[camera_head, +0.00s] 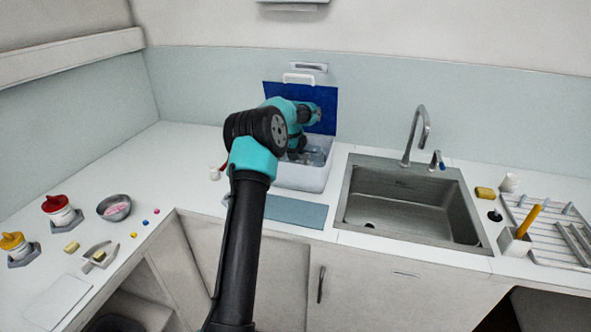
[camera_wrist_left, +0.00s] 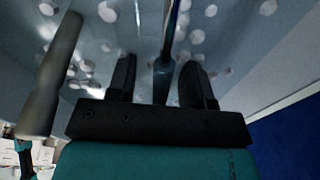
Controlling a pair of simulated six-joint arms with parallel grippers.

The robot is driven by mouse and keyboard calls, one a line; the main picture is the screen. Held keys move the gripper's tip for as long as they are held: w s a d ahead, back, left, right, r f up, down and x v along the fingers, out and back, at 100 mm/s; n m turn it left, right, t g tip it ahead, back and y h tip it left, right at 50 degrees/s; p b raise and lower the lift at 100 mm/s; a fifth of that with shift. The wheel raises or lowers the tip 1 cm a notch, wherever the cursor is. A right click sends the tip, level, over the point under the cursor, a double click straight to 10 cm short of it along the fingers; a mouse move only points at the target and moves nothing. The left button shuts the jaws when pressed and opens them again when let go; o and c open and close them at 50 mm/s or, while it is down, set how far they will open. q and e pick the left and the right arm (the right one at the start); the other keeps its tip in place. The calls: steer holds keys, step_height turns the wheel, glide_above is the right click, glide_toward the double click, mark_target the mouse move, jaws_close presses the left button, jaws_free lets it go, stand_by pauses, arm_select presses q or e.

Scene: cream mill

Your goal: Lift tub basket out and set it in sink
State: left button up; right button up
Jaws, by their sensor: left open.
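The white tub (camera_head: 303,177) stands on the counter left of the sink, with its blue lid (camera_head: 325,97) raised behind it. Grey basket parts (camera_head: 316,158) show inside the tub, partly hidden by my arm. In the left wrist view the perforated grey basket (camera_wrist_left: 222,38) fills the upper part. My left gripper (camera_wrist_left: 158,75) is open, with a thin dark bar (camera_wrist_left: 166,48) between its two fingers; I cannot tell if they touch it. The steel sink (camera_head: 409,202) is empty to the right. My right gripper is out of view.
A faucet (camera_head: 418,135) rises behind the sink. A drying rack (camera_head: 553,238) and a yellow sponge (camera_head: 485,193) lie right of it. A blue-grey mat (camera_head: 297,212) lies before the tub. Cups and a bowl (camera_head: 114,208) stand at left.

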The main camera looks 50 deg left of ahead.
arm_select(q)
steer(key=shift+c, duration=0.4)
jaws_close()
steer(key=shift+r, duration=0.1)
